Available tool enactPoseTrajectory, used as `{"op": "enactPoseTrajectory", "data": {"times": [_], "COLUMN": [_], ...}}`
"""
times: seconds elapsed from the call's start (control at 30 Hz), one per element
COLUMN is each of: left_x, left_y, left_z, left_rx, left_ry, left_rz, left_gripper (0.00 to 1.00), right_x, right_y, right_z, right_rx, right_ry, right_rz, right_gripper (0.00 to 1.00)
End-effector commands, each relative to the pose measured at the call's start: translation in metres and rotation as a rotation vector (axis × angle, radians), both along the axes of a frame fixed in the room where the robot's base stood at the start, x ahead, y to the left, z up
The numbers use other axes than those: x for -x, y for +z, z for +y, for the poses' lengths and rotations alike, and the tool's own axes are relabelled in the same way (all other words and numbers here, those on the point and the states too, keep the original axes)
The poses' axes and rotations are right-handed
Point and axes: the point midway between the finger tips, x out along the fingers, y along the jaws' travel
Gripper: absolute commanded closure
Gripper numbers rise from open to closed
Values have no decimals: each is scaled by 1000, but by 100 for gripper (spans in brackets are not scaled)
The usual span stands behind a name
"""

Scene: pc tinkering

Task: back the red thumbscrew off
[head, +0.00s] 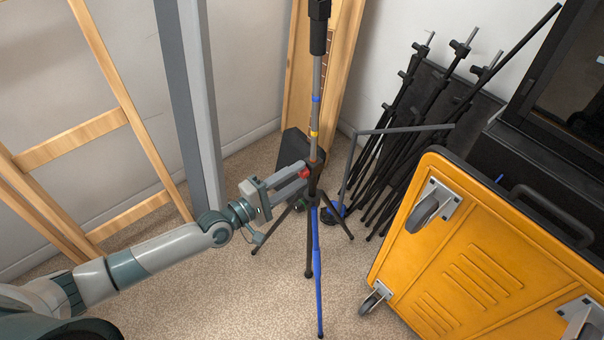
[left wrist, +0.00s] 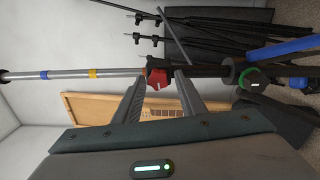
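The red thumbscrew (head: 305,173) sits on the collar of an upright stand (head: 318,90), whose silver pole has blue and yellow bands. My left gripper (head: 302,174) reaches in from the left with its fingertips at the thumbscrew. In the left wrist view the red thumbscrew (left wrist: 157,79) lies between the tips of the open left gripper (left wrist: 160,77). A gap seems to show beside it, and I cannot tell whether either finger touches it. The stand's black tripod legs spread on the carpet below. My right gripper is in neither view.
A yellow wheeled case (head: 485,260) fills the lower right. Several black stands (head: 400,130) lean by the wall behind. A wooden frame (head: 75,135) stands at left, near a grey post (head: 190,100). Bare carpet (head: 210,290) lies in front of the stand.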

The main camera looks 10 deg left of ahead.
Motion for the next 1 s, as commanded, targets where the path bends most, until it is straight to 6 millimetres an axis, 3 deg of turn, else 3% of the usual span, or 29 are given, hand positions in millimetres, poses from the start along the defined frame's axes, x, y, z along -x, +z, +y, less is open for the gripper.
{"op": "enactPoseTrajectory", "data": {"times": [0.43, 1.0], "left_x": [4, 45], "left_y": [2, 3], "left_z": [3, 34], "left_rx": [-4, -4], "left_ry": [-1, -1], "left_rz": [-6, -7], "left_gripper": [61, 61], "right_x": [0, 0], "right_y": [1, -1], "right_z": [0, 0], "right_rx": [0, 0], "right_ry": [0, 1], "right_rz": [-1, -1], "right_gripper": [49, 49]}}
